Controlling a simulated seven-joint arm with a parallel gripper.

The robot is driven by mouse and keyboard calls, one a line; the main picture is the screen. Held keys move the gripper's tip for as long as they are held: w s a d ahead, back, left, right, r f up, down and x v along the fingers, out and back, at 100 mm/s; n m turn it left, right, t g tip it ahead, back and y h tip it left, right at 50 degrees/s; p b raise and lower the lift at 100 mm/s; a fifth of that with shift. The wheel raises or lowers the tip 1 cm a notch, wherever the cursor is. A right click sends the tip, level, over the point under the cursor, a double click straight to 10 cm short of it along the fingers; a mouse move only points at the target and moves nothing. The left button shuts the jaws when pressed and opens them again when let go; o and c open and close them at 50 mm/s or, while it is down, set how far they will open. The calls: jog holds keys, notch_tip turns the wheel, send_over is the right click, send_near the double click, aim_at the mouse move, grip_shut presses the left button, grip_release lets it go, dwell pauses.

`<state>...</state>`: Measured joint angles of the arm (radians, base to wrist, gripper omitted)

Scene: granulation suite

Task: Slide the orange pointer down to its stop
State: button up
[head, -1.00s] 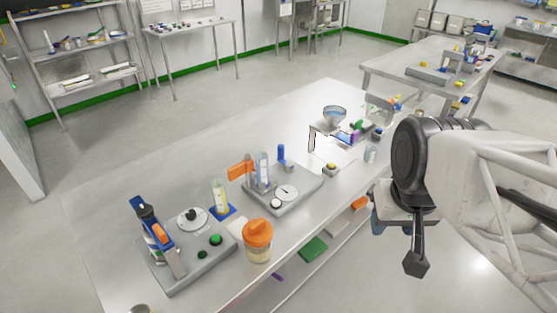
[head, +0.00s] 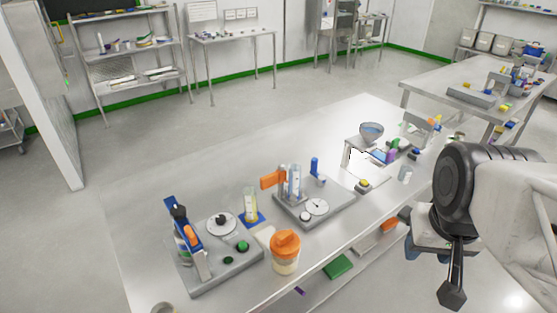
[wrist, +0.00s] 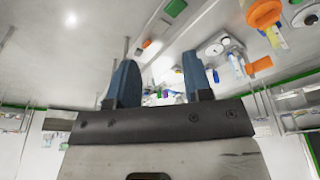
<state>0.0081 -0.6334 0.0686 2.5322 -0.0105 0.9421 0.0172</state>
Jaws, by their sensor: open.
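An orange flag-like piece (head: 272,180), which looks like the pointer, sticks out left from an upright with clear tubes (head: 294,182) on a grey base plate (head: 335,208). It sits near the upper part of the tubes; its stop is too small to make out. It also shows in the wrist view (wrist: 258,65), right of the fingers. My gripper (wrist: 160,82) is open and empty, its two blue fingers wide apart. In the head view it is at the right, beyond the bench's front edge and well away from the orange piece.
An orange-lidded jar (head: 285,252) stands at the bench's front edge. Left of it is a grey base (head: 215,270) with a blue upright (head: 180,222), a dial and green buttons. A funnel stand (head: 371,132) is farther right. The bench's back left is clear.

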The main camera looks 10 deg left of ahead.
jog(key=shift+c, duration=0.3)
jog(key=n+g, duration=0.3)
jog(key=n, duration=2.4)
send_over(266, 177)
jog(key=f, duration=0.7)
jog(key=d+f, duration=0.1)
jog(key=f, duration=0.3)
jog(key=shift+w+a+f, duration=0.1)
jog(key=shift+a+f, duration=0.2)
jog(key=shift+a, duration=0.2)
